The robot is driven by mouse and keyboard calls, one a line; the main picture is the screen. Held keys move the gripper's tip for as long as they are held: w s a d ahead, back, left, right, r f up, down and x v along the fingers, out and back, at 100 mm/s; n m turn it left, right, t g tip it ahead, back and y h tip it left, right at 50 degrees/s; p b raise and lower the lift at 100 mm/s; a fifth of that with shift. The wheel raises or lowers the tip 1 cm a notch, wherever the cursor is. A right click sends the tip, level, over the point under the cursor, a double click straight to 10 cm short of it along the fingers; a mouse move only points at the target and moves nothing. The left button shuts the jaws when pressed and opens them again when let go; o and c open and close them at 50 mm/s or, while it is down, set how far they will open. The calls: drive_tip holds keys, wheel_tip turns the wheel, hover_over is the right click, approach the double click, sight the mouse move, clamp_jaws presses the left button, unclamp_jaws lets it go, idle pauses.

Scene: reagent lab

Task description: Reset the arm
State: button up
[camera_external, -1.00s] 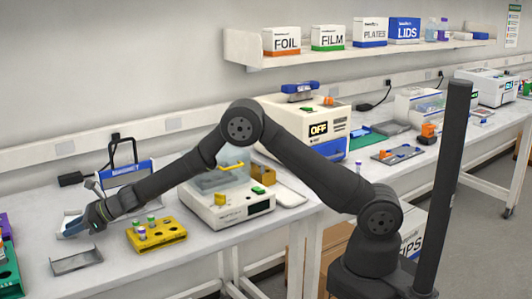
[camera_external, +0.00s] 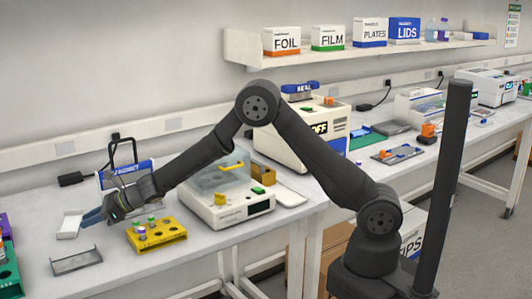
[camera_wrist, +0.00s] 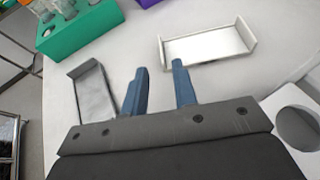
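My gripper (camera_external: 92,217) is at the left end of the bench, above the tabletop, with its blue fingers pointing left. In the wrist view my gripper (camera_wrist: 160,82) shows its two blue fingers apart with nothing between them. A white tray (camera_external: 70,224) lies just beyond the fingertips; it also shows in the wrist view (camera_wrist: 208,46). A grey metal tray (camera_external: 76,261) lies nearer the front edge and shows left of the fingers in the wrist view (camera_wrist: 93,90).
A yellow tube rack (camera_external: 160,236) with several tubes stands right of my gripper. A white device (camera_external: 232,208) with a clear lid stands beside it. A green rack (camera_wrist: 85,28) is at the far left. A blue-and-white item (camera_external: 128,174) stands behind the forearm.

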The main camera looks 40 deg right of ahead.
drive_tip(key=x, duration=0.8)
drive_tip(key=shift+s+d+f, duration=0.1)
drive_tip(key=shift+f, duration=0.15)
wheel_tip(320, 180, up, 11)
drive_tip(key=w+d+r, duration=0.6)
drive_tip(key=d+r, duration=0.2)
drive_tip(key=r, duration=0.2)
drive_tip(key=w+d+r+m+t, duration=0.1)
drive_tip(key=w+d+r, duration=0.3)
drive_tip(key=d, duration=0.9)
drive_tip(key=w+d+r+m+t+h, duration=0.1)
drive_tip(key=w+d+r, duration=0.2)
drive_tip(key=d+r, duration=0.7)
drive_tip(key=w+d+r+m+t, duration=0.1)
drive_tip(key=w+d+r, duration=0.3)
drive_tip(key=d, duration=1.3)
drive_tip(key=shift+w+d+r+h, duration=0.3)
drive_tip(key=shift+d+r+h, duration=0.1)
drive_tip(key=shift+r, duration=1.2)
drive_tip(key=a+f, duration=0.4)
drive_tip(key=a, duration=0.5)
drive_tip(key=s+a+f+n+g, duration=0.1)
drive_tip(key=a+f, duration=0.3)
drive_tip(key=a, duration=0.6)
drive_tip(key=shift+f+y, duration=0.3)
drive_tip(key=shift+f, duration=0.1)
drive_tip(key=shift+s, duration=0.1)
